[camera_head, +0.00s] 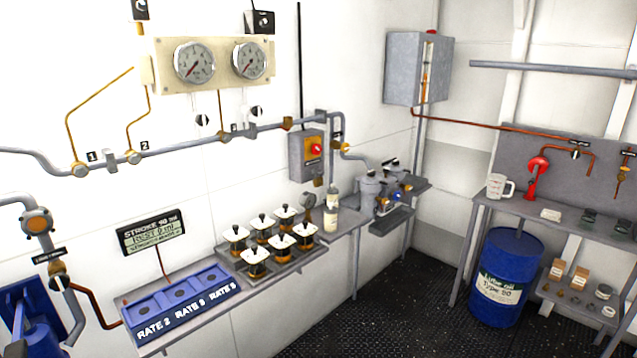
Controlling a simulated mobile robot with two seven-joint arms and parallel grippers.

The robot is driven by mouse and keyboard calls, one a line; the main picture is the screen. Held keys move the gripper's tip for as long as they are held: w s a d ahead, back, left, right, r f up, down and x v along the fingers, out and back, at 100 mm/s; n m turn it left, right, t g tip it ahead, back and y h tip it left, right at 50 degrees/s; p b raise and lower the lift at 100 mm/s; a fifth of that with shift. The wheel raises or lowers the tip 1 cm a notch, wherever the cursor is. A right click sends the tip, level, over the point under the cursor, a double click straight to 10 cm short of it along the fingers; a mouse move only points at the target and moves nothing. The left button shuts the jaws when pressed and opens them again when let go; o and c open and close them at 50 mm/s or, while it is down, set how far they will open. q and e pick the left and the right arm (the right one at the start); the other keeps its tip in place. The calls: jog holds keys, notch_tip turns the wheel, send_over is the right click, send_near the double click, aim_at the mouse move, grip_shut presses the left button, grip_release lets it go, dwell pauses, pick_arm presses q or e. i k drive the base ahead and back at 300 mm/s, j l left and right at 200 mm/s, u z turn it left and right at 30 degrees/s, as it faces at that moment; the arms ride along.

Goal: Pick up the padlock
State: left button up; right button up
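I cannot make out a padlock for certain. A small brass-coloured piece (318,182) shows just under the grey switch box (307,156) on the left wall; it is too small to tell whether it is a padlock. The box has a red rotary knob (316,148) on a yellow plate. Neither of my grippers is in view.
A wall shelf (205,314) carries a blue block with rate labels (180,300) and several white-topped valves (262,222). Pipes and two gauges (194,62) line the wall. A blue oil drum (502,278) stands by the right bench (490,198). The dark floor (385,310) is clear between.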

aim_at(317, 182)
jog(key=u, duration=0.95)
jog(key=i+l+u, duration=0.15)
jog(key=l+u, duration=1)
jog(key=l, duration=0.3)
jog(key=k+l+u, duration=0.2)
jog(key=l, duration=0.9)
jog(key=k+l+u, duration=0.15)
jog(key=l, duration=0.9)
jog(key=k+l+u, duration=0.1)
jog(key=l, duration=0.45)
